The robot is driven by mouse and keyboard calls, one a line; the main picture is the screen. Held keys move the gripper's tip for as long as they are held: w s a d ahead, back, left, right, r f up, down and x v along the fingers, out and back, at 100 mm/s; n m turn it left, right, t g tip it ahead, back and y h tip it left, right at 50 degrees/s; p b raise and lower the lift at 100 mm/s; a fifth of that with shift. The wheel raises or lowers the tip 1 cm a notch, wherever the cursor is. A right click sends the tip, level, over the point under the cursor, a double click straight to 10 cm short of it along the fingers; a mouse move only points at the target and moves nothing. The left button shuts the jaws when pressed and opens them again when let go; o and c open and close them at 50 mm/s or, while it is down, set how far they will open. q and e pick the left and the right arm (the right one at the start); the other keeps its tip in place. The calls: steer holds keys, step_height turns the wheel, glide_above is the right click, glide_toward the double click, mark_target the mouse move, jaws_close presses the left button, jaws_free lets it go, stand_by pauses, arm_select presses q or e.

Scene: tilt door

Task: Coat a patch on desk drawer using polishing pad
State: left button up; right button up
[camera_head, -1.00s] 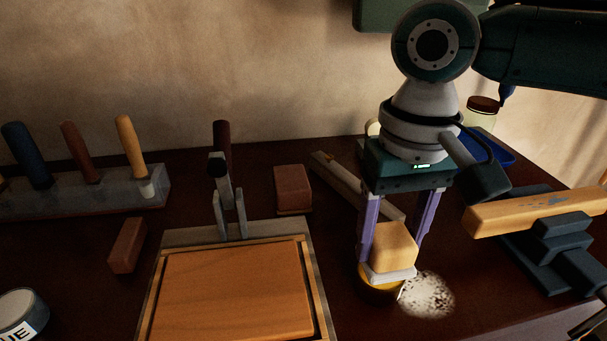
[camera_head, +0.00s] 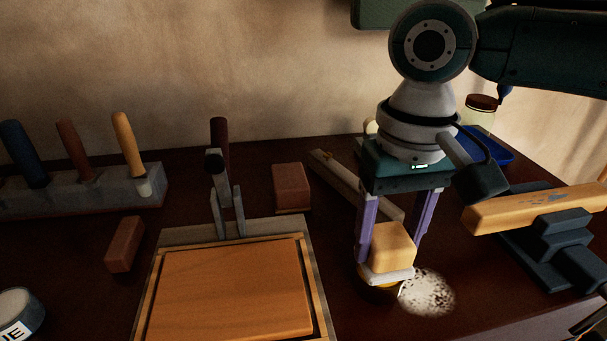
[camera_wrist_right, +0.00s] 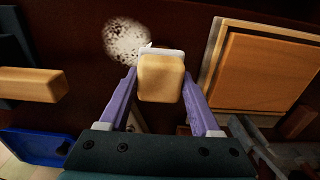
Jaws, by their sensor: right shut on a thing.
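The polishing pad (camera_head: 392,248) is a light wooden block with a white pad underneath. My right gripper (camera_head: 391,245) is shut on it, with purple fingers on both sides. The pad is over a round yellow-rimmed tin (camera_head: 378,291), which it mostly hides; I cannot tell whether they touch. In the right wrist view the pad (camera_wrist_right: 161,78) is between the fingers. An orange-brown wooden panel (camera_head: 232,290), likely the desk drawer, lies in a framed fixture left of the gripper and looks bare. My left gripper is not in view.
A toggle clamp (camera_head: 224,195) stands at the panel's back edge. A white speckled patch (camera_head: 428,293) lies on the desktop right of the tin. A vise holding a wooden bar (camera_head: 530,210) is at right. A tool rack (camera_head: 85,195) and brown blocks (camera_head: 291,187) are behind and left.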

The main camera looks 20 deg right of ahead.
mark_target(389, 236)
steer(key=shift+f, duration=0.4)
stand_by(0.9)
steer(key=shift+f+p, duration=0.1)
steer(key=shift+p, duration=0.25)
stand_by(0.8)
steer(key=shift+d+f, duration=0.1)
stand_by(0.5)
step_height(389, 236, up, 7)
steer(key=p, duration=0.9)
steer(key=shift+r, duration=0.2)
stand_by(0.4)
